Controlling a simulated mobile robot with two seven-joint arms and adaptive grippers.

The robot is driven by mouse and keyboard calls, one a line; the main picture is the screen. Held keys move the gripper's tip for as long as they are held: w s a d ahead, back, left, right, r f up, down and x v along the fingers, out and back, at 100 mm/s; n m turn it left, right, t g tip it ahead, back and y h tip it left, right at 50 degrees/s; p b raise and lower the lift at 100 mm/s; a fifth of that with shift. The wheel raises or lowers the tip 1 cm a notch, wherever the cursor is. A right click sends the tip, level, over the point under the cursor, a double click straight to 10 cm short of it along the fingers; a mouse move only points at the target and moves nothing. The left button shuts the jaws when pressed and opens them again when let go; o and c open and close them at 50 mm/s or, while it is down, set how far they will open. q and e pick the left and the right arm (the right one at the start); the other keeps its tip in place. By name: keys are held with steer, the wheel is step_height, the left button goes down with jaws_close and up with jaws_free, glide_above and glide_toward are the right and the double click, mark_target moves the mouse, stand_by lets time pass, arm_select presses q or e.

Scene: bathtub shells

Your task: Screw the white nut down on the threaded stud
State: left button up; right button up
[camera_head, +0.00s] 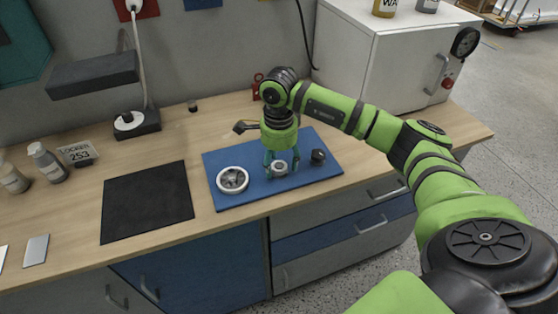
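My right gripper (281,164) points straight down over the blue mat (240,200) on the bench. Its greenish fingers stand apart on either side of a small whitish round part with a dark centre, which looks like the white nut (279,169). It is too small to tell whether the fingers touch it. The threaded stud cannot be made out; it may be hidden under or inside the nut. My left gripper is not in view.
A white spoked wheel (232,179) lies on the mat left of my gripper. A small dark part (318,157) stands to its right. A black mat (148,201) lies further left, with bottles (47,162) beyond. A white cabinet (385,55) stands behind my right arm.

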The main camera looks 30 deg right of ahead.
mark_target(279, 166)
step_height(279, 166, up, 12)
stand_by(0.6)
